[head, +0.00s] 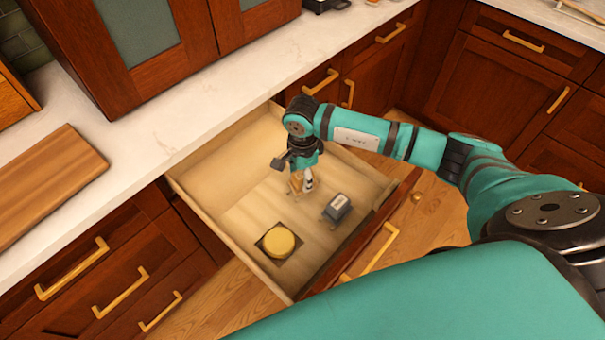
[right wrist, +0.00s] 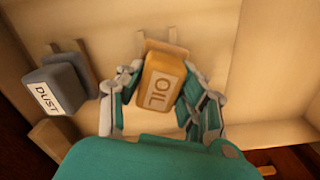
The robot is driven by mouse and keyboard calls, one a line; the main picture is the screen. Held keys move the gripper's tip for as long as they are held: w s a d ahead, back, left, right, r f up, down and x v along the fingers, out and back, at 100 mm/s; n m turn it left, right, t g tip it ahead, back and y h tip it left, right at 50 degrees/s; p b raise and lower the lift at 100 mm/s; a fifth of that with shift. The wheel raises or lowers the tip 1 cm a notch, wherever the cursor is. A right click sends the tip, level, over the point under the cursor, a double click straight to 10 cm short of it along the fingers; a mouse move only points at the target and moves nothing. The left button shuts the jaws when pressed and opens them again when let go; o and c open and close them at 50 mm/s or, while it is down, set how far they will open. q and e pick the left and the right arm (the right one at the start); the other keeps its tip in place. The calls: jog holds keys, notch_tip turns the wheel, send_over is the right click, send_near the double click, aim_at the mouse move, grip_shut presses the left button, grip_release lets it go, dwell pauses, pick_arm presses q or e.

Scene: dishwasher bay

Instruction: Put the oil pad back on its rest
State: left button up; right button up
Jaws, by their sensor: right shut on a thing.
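The oil pad (right wrist: 159,92) is an orange-tan block with "OIL" on its face, seen in the right wrist view between the fingers of my right gripper (right wrist: 163,105). In the head view my right gripper (head: 303,183) points down into the open drawer, low over its floor, and mostly hides the pad. Light wooden pieces of a rest (right wrist: 170,47) show just beyond the pad's top end; I cannot tell whether the pad touches them. My left gripper is not in view.
A grey pad marked "DUST" (right wrist: 53,90) sits beside the oil pad; it also shows in the head view (head: 337,207). A round yellow thing (head: 279,242) lies on a dark square in the drawer (head: 222,165). The drawer's back left is bare. A countertop (head: 160,125) overhangs behind.

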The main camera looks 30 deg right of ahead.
aim_at(302, 174)
jog(key=shift+f+b, duration=0.25)
jog(key=shift+b, duration=0.05)
jog(key=o, duration=1)
jog(key=shift+r, duration=0.1)
jog(key=shift+r+p, duration=0.2)
jog(key=shift+p, duration=0.1)
notch_tip(302, 174, up, 12)
jog(key=shift+b, duration=1.15)
